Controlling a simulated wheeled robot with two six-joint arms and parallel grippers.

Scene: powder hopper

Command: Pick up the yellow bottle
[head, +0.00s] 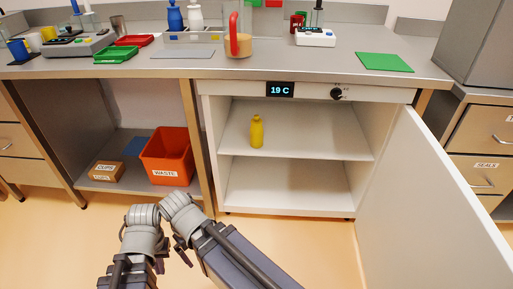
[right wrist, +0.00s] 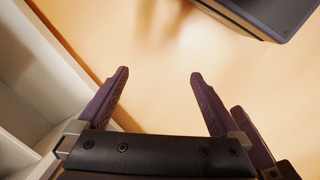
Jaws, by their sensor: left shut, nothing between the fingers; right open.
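The yellow bottle (head: 257,132) stands upright on the upper shelf of the open cabinet, left of the shelf's middle. It does not show in the right wrist view.
The cabinet door (head: 425,200) stands open at the right. An orange waste bin (head: 166,150) and a cardboard box (head: 106,171) sit on the low shelf at the left. The shelf around the bottle is clear.

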